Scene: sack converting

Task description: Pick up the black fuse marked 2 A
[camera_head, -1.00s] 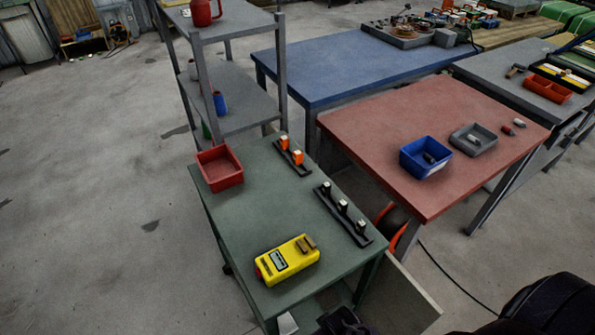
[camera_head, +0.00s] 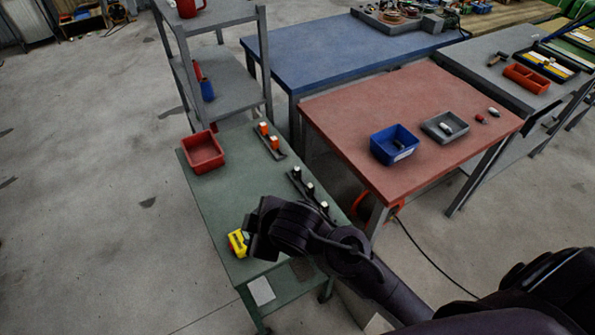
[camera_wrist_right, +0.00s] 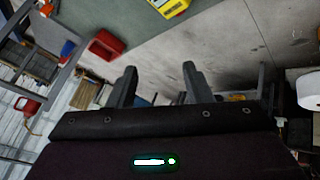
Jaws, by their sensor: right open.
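A dark rail (camera_head: 303,184) on the green table (camera_head: 220,195) holds three small dark fuses with pale tops: a far one (camera_head: 297,172), a middle one (camera_head: 310,188) and a near one (camera_head: 324,206). Another rail behind holds two orange fuses (camera_head: 263,129). No marking is legible, so I cannot tell which is 2 A. My right arm reaches in over the near part of the green table, left of the dark fuses. My right gripper (camera_wrist_right: 158,85) is open and empty in the wrist view. My left gripper is out of view.
A yellow meter (camera_head: 237,243) is partly hidden behind my right arm. A red bin (camera_head: 203,152) sits at the green table's left. The red table (camera_head: 350,110) carries a blue bin (camera_head: 393,144) and a grey tray (camera_head: 430,130). A grey shelf (camera_head: 225,83) stands behind.

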